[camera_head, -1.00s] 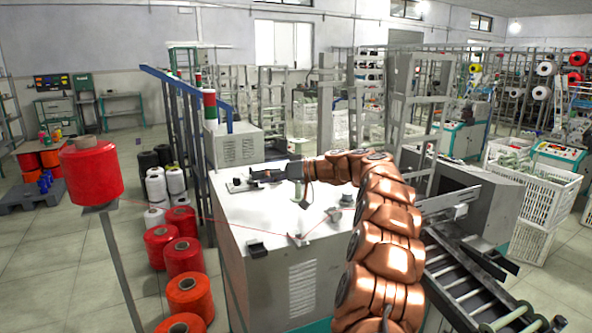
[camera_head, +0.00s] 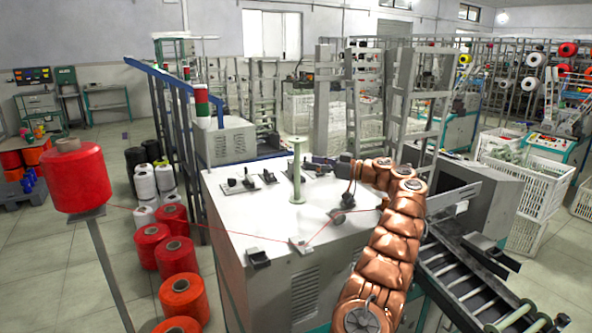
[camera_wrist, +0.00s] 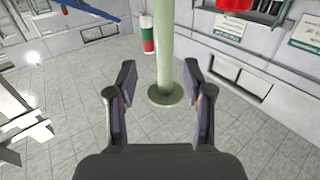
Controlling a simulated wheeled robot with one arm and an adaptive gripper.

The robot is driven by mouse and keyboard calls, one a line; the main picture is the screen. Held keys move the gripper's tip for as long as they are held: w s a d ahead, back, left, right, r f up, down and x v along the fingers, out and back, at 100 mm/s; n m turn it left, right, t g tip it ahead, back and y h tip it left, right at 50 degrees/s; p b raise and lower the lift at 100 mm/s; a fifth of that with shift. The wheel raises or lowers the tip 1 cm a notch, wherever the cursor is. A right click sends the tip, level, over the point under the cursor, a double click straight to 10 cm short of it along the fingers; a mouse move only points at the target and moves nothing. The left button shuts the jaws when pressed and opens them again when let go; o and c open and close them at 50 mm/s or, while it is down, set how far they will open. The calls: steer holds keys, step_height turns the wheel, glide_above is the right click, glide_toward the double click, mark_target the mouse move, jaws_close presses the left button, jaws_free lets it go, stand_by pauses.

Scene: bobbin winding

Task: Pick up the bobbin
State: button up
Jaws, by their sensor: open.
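The bobbin (camera_head: 297,172) is a pale green spool with a thin shaft and round end flanges. It stands upright on the white machine top (camera_head: 245,218) in the head view. My gripper (camera_head: 314,162) is just to its right, fingers pointing left towards the shaft. In the wrist view, the gripper's two fingers (camera_wrist: 160,82) are spread apart.
A red thread cone (camera_head: 78,178) on a stand feeds a red thread across the machine top to a small guide (camera_head: 301,245). Small fittings (camera_head: 250,181) sit behind the bobbin. A roller conveyor (camera_head: 460,285) and white crates (camera_head: 525,180) are at right.

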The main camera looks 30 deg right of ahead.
mark_target(297, 171)
steer(key=p+x, duration=0.3)
steer(key=x, duration=0.3)
steer(key=shift+a, duration=0.4)
steer(key=shift+r, duration=0.1)
jaws_close()
